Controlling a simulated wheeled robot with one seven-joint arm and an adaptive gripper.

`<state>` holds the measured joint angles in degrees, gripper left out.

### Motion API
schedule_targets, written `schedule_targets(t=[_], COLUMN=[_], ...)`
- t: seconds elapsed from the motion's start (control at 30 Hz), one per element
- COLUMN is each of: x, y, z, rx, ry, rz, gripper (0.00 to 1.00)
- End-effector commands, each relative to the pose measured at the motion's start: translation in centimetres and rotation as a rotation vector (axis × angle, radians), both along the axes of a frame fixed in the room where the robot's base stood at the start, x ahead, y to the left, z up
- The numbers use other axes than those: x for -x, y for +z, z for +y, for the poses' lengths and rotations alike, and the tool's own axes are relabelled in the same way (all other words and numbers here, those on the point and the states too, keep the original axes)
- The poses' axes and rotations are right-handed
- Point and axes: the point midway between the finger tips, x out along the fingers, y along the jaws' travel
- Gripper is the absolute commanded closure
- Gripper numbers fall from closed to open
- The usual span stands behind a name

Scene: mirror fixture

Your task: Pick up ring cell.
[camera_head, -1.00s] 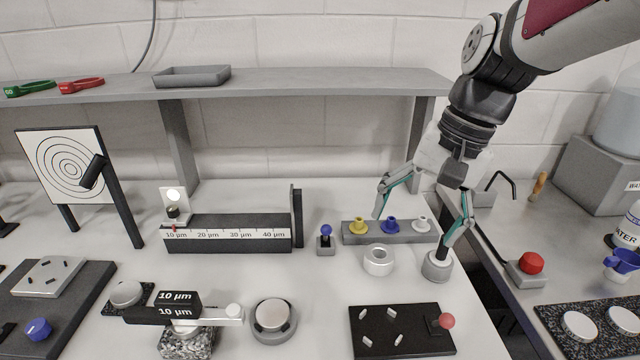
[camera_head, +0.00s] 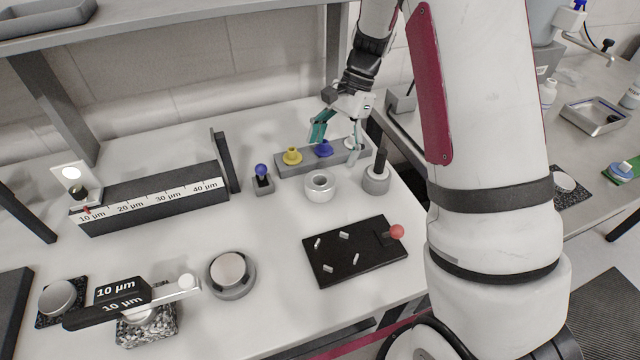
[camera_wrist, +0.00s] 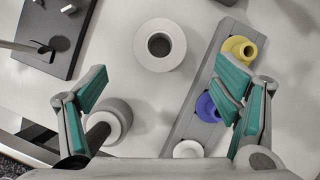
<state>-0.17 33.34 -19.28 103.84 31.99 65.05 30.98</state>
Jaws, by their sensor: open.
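The ring cell (camera_head: 320,187), a short pale cylinder with a round hole, stands upright on the white bench in the head view. It also shows at the top centre of the wrist view (camera_wrist: 148,56). My gripper (camera_head: 336,140) is open and empty, above the right end of the grey rack, behind the ring cell. In the wrist view my gripper (camera_wrist: 165,88) has its fingers wide apart. The ring cell lies beyond the tips and is not between them. One finger partly covers the blue cup.
The grey rack (camera_head: 283,169) holds a yellow cup (camera_head: 291,156), a blue cup (camera_head: 323,148) and a white cup. A grey cylinder with a dark post (camera_head: 376,182) stands right of the ring cell. A black board (camera_head: 350,255) lies in front. A shelf overhangs behind.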

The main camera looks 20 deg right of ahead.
Motion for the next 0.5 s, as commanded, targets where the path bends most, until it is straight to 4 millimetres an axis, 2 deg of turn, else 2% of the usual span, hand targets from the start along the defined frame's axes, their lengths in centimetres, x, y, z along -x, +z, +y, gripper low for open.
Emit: schedule_targets(t=[0.1, 0.2, 0.37, 0.5], x=[0.5, 0.6, 0.7, 1.2], y=[-1.9, -3.0, -3.8, -5.1], z=[0.9, 1.3, 1.7, 2.4], rx=[0.0, 0.001, 0.0, 0.0], ry=[0.002, 0.002, 0.002, 0.003], rz=[0.003, 0.002, 0.0, 0.003], gripper=[0.18, 0.18, 0.18, 0.18])
